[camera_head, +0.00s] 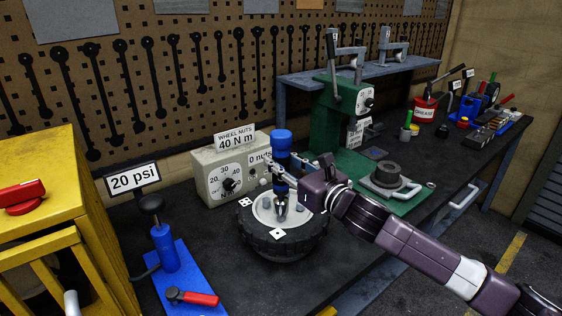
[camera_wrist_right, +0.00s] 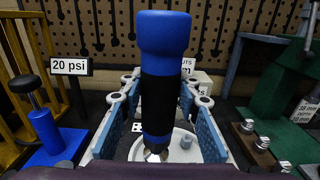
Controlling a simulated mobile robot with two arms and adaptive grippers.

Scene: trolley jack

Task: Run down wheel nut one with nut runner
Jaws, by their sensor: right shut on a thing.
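The nut runner (camera_head: 281,143), with a blue cap, dark grip and metal lower end, stands upright over the wheel (camera_head: 285,243). It also fills the middle of the right wrist view (camera_wrist_right: 163,85). My right gripper (camera_head: 284,180) is shut on it. The runner's metal tip is low at the wheel's pale hub; I cannot tell whether it sits on a nut. A grey stud or nut (camera_wrist_right: 186,142) shows on the hub beside the tip. White marked tags lie around the hub. My left gripper is not in view.
A grey control box (camera_head: 229,172) reads 40 N m and 0 nuts, close behind the wheel. A green press (camera_head: 337,115) stands to the right. A blue pump stand (camera_head: 165,247), a red-handled tool (camera_head: 192,297) and a yellow cabinet (camera_head: 40,165) are left.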

